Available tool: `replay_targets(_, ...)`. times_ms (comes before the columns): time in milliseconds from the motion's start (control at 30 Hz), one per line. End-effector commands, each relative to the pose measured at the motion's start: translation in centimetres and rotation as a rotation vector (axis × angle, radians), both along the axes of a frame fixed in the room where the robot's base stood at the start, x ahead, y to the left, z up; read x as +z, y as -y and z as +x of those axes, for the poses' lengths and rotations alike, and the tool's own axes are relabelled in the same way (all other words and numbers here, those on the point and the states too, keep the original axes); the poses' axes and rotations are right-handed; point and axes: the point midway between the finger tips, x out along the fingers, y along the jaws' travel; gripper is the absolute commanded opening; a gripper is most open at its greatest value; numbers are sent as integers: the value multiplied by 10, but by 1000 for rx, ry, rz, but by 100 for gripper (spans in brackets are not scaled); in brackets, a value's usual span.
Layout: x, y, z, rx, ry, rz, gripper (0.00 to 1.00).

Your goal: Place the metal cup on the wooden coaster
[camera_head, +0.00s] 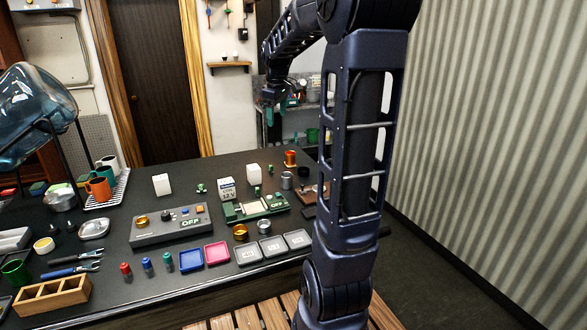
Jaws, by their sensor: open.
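A small grey metal cup (287,180) stands upright on the dark table near its right side. A flat reddish-brown piece that looks like the wooden coaster (309,194) lies just right of the cup, partly hidden behind my arm. The cup looks apart from it. My gripper (277,107) hangs in the air beyond the table's far right corner, in front of a shelf. It is small in view, open, and holds nothing that I can make out.
A copper-coloured cylinder (290,158) and a dark round piece (303,172) stand near the cup. A green board (257,207) lies left of it. A grey control box (171,224) and square trays (273,247) lie nearer.

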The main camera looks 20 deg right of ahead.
Motion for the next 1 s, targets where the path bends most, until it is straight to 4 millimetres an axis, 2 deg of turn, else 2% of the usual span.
replay_targets(33, 3, -6, -18, -31, 15, 7, 68)
replay_targets(100, 4, -12, -41, -83, 32, 21, 68)
replay_targets(333, -1, -30, -115, -252, 88, 76, 68)
replay_targets(700, -36, -49, -225, -516, 166, 192, 68)
replay_targets(833, -52, -53, -254, -592, 185, 233, 68)
replay_targets(1000, -66, -56, -276, -655, 198, 266, 68)
